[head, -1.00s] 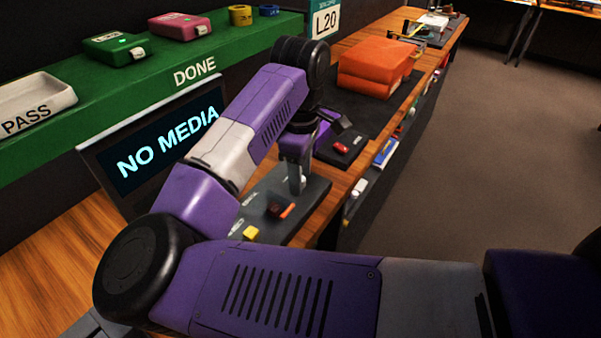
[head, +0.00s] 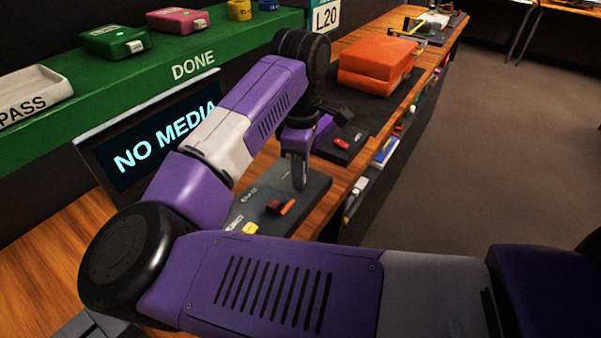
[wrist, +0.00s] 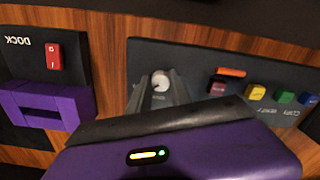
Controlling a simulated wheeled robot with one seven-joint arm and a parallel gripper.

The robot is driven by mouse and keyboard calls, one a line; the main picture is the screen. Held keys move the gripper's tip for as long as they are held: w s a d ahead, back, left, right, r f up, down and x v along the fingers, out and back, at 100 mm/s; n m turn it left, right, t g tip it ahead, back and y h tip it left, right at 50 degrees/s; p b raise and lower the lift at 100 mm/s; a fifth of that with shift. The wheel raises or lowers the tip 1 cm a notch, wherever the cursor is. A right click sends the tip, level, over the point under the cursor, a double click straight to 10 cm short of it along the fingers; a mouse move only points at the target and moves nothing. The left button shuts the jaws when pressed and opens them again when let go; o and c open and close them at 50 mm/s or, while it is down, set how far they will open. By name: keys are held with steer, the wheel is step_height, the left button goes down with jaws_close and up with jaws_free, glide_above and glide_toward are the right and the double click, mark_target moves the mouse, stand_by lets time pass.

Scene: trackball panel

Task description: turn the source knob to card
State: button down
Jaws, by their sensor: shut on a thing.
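A dark grey panel (head: 311,191) lies on the wooden bench, and it also fills the upper right of the wrist view (wrist: 200,57). A round, pale knob (wrist: 161,79) sits on it. I take it for the source knob; its marks are too small to read. My gripper (head: 299,183) points down at the panel. In the wrist view my gripper's fingers (wrist: 160,89) stand on either side of the knob, shut on it. In the head view the fingers hide the knob. A screen (head: 165,140) reads NO MEDIA.
The panel also bears a dark red button (wrist: 217,87), an orange bar (wrist: 231,72), and yellow (wrist: 256,90), green (wrist: 285,97) and blue buttons. A dock panel with a red switch (wrist: 54,57) is beside it. An orange case (head: 377,66) lies farther back. A green shelf (head: 150,80) runs along the left.

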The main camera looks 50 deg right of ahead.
steer(key=n+b, duration=0.5)
steer(key=shift+f, duration=0.2)
steer(key=n+b, duration=0.2)
steer(key=n, duration=0.1)
steer(key=n+b, duration=0.2)
steer(key=shift+w+r+n, duration=0.1)
steer(key=shift+r+n, duration=0.1)
steer(key=shift+n, duration=0.2)
steer(key=c, duration=1.2)
jaws_free()
step_height(320, 180, up, 8)
steer(key=shift+f, duration=0.1)
